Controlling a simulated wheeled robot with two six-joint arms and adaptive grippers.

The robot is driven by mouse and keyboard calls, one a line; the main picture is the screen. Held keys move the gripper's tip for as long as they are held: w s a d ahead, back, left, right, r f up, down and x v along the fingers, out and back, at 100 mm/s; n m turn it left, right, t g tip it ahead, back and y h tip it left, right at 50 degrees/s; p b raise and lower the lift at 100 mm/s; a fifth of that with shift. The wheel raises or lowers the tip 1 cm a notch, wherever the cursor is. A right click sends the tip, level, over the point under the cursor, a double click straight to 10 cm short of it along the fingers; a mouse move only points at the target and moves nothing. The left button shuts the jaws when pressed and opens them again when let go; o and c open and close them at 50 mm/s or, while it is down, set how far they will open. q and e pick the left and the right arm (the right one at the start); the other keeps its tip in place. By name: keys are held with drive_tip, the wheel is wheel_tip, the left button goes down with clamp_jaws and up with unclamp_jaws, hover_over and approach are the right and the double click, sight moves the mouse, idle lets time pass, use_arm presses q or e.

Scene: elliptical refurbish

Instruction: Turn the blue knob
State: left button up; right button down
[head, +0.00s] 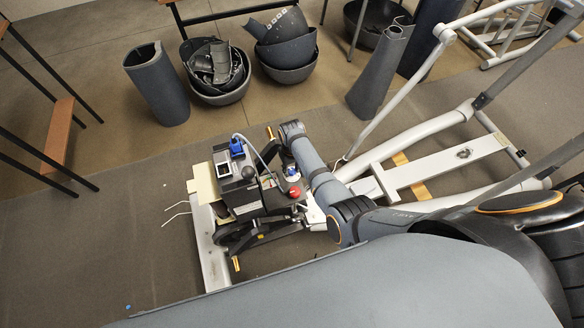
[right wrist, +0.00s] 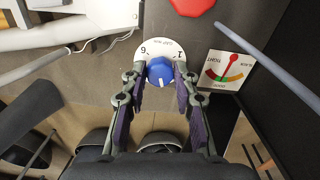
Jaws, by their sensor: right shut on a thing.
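The blue knob (right wrist: 160,70) sits on a round white dial (right wrist: 139,49) with a "6" at its left and a "1" at its right. A white line on the knob points toward the bottom of the right wrist view. My right gripper (right wrist: 160,79) has one finger on each side of the knob and is shut on it. My left gripper is not in view.
A small gauge (right wrist: 223,72) with a red needle is right of the dial. A red button (head: 294,191) and a blue plug (head: 237,148) are on the drive unit. White frame tubes (head: 400,135) lie right. Grey covers and bowls (head: 217,70) stand behind; open floor is left.

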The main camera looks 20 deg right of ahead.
drive_tip(key=m+p, duration=0.2)
drive_tip(key=m, duration=0.2)
drive_tip(key=shift+r, duration=0.1)
drive_tip(key=m+p, duration=0.1)
drive_tip(key=m, duration=0.3)
drive_tip(key=shift+m, duration=0.4)
drive_tip(key=m, duration=0.4)
drive_tip(key=shift+m+p, duration=0.3)
drive_tip(key=shift+p, duration=0.1)
drive_tip(key=m, duration=0.4)
drive_tip(key=shift+m, duration=0.7)
drive_tip(key=c, duration=1)
unclamp_jaws()
drive_tip(key=shift+f, duration=0.2)
drive_tip(key=shift+r, duration=0.1)
